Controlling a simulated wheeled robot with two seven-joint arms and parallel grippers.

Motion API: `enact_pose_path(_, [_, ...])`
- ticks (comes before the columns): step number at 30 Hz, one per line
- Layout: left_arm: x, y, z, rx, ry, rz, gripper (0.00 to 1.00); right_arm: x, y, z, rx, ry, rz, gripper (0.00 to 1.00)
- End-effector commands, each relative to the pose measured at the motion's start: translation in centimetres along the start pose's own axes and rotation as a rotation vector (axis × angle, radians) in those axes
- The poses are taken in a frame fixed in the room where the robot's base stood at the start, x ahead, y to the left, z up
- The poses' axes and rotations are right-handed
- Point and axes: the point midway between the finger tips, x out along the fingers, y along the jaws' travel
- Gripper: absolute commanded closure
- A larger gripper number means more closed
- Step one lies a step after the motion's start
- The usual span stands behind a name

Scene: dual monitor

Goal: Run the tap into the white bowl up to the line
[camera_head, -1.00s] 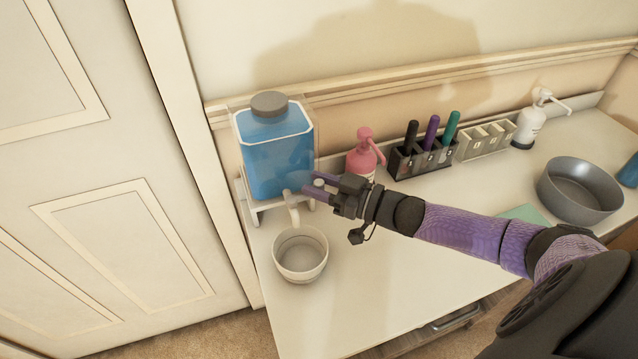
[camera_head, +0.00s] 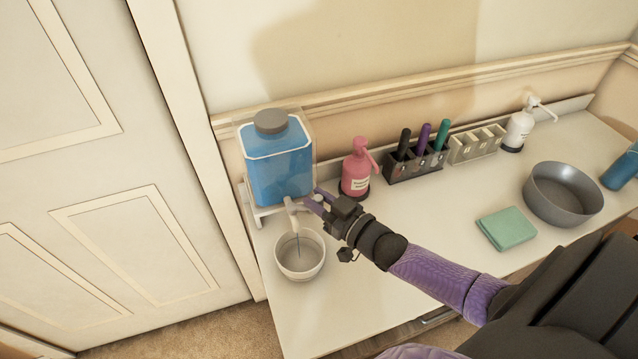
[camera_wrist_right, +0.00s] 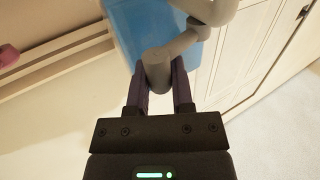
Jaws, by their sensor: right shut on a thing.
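The blue-filled dispenser (camera_head: 279,175) with a grey cap stands on a white stand at the left end of the counter. Its pale tap (camera_head: 291,210) points down over the white bowl (camera_head: 300,274). A thin blue stream (camera_head: 299,243) runs from the spout into the bowl. The water level and any line inside are too small to tell. My right gripper (camera_head: 317,200) is shut on the tap handle, at the right of the spout. In the right wrist view its fingers (camera_wrist_right: 158,88) close around the grey handle (camera_wrist_right: 156,70). My left gripper is not in view.
A pink pump bottle (camera_head: 355,170) stands close to the right of my gripper. Behind are a dark marker holder (camera_head: 414,168), a pale slotted rack (camera_head: 477,146) and a white pump bottle (camera_head: 519,130). A grey bowl (camera_head: 562,195) and green cloth (camera_head: 507,229) lie right. The front counter is clear.

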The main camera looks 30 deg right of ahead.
Motion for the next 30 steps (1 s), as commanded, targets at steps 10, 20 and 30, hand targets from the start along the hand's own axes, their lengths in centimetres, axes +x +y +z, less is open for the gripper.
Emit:
enact_pose_path(10, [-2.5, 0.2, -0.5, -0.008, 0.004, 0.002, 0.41, -0.5, -0.7, -0.2, 0.003, 0.004, 0.163, 1.0])
enact_pose_path(20, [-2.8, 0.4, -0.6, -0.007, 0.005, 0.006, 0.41, -0.6, -0.8, -0.1, 0.001, 0.005, 0.201, 1.0])
enact_pose_path(30, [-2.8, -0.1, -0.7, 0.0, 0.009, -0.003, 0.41, -0.6, -0.8, -0.1, 0.0, 0.005, 0.2, 0.58])
